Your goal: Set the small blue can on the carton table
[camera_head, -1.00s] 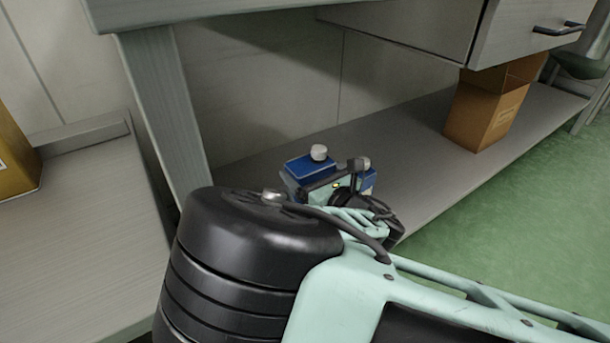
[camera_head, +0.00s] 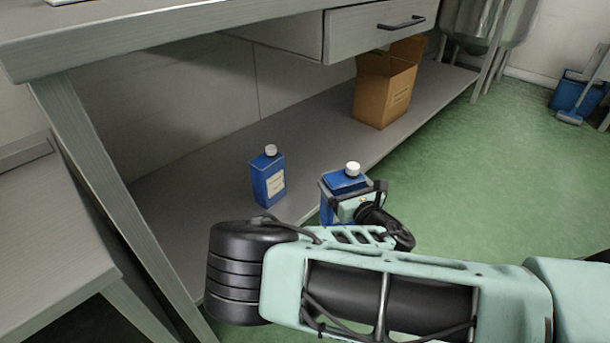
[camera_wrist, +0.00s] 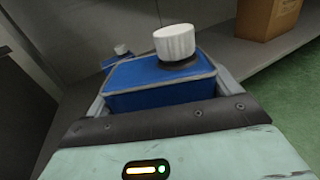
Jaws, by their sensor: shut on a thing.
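A blue can (camera_head: 345,181) with a white cap is held in my gripper (camera_head: 350,197), just off the front edge of the bench's lower shelf. In the wrist view the held can (camera_wrist: 160,82) fills the space between the jaws, cap up. A second blue can (camera_head: 269,180) with a white cap and pale label stands upright on the lower shelf, left of my gripper. It also shows small behind the held can in the wrist view (camera_wrist: 117,57). Which of the two is the smaller I cannot tell. A low table (camera_head: 45,225) is at the left; no carton shows on its visible part.
An open cardboard carton (camera_head: 385,88) stands on the lower shelf (camera_head: 320,140) farther right. The bench top and a drawer (camera_head: 380,28) overhang the shelf. A bench leg (camera_head: 115,200) stands at left. The green floor (camera_head: 480,170) at right is clear; a blue bucket (camera_head: 577,92) is far right.

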